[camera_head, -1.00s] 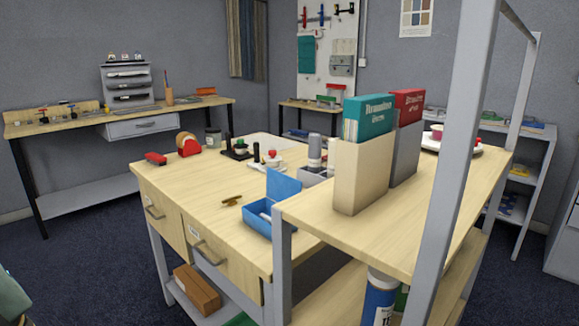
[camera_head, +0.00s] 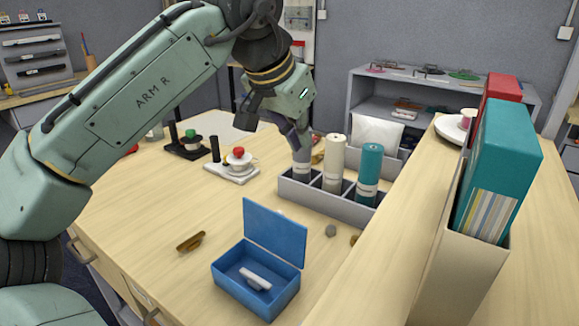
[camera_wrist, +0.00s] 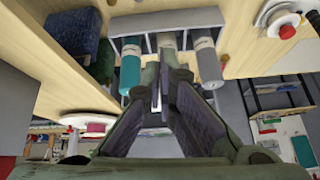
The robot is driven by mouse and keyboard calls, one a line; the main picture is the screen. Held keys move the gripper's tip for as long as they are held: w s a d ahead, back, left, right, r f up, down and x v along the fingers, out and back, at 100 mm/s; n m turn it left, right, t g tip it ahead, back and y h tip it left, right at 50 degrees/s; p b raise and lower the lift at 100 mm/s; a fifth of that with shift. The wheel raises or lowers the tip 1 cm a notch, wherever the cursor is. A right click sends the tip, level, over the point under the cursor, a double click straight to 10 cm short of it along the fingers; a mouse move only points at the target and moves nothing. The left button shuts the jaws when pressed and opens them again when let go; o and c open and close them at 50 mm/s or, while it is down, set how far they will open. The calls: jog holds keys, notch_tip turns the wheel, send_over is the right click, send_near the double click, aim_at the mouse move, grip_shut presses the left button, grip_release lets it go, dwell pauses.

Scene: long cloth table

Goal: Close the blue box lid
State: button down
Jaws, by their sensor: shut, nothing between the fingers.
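The blue box (camera_head: 232,286) sits on the light wooden table in the head view. Its blue lid (camera_head: 275,232) stands up from the back edge, leaning slightly back, so the box is open. A small white item (camera_head: 256,279) lies inside. My gripper (camera_head: 299,138) is above the table behind the box, beside the top of a grey roll and well apart from the lid. Its fingers point down and partly blend with the roll. In the wrist view my gripper (camera_wrist: 160,78) has its fingers together, with nothing held. I cannot make out the box for certain in the wrist view.
A grey divided holder (camera_head: 318,197) with upright rolls stands behind the lid. A cup on a white stand (camera_head: 232,170) is to its left. A brown handle (camera_head: 190,242) lies left of the box. A raised shelf with a beige file holder (camera_head: 440,255) borders the right.

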aim_at(276, 229)
notch_tip(276, 229, down, 11)
jog(key=s+a+g+y+p, duration=0.1)
jog(key=s+g+p, duration=0.1)
jog(key=p, duration=0.1)
jog(key=shift+s+a+n, duration=0.15)
jog(key=shift+a+n, duration=0.15)
jog(key=shift+a, duration=0.05)
dwell(0.6)
jog(key=shift+s+a+t+h+b, duration=0.25)
jog(key=shift+t+h+b, duration=0.15)
jog(key=shift+t+b, duration=0.1)
